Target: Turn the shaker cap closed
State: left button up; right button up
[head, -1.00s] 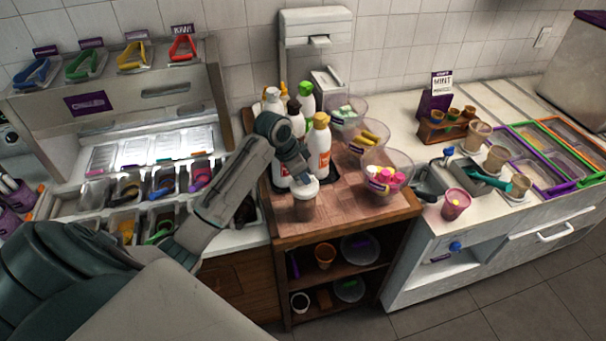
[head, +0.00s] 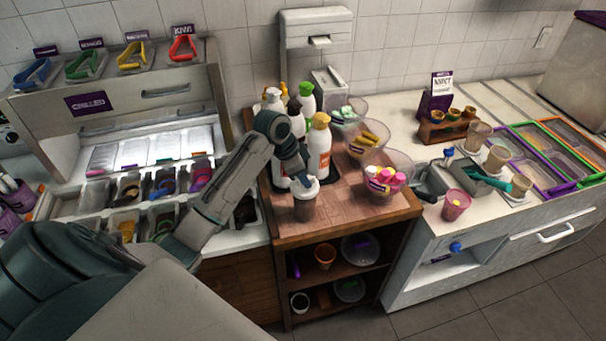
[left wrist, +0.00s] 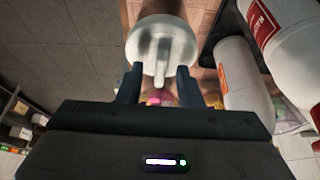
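The shaker (head: 305,209) is a brownish see-through cup with a white cap (head: 304,190), standing upright near the front left of the wooden counter top. My left gripper (head: 302,182) is right at the cap from above. In the left wrist view, the round white cap (left wrist: 147,40) has a raised bar (left wrist: 161,62) across it. There, the two dark fingertips of my left gripper (left wrist: 158,80) are apart, one on each side of the bar, with gaps showing. The shaker's body is mostly hidden below the cap in that view. My right gripper is not in view.
Several bottles (head: 319,148) stand close behind the shaker on a dark tray. Clear bowls (head: 372,160) of toppings line the right side of the wooden counter top (head: 340,212). A pink cup (head: 456,204) stands on the white counter. Some counter front right of the shaker is clear.

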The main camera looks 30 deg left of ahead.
pick_arm(q)
jog(key=b+v, duration=0.4)
jog(key=v, duration=0.6)
jog(key=shift+r, duration=0.4)
jog(key=shift+f, duration=0.1)
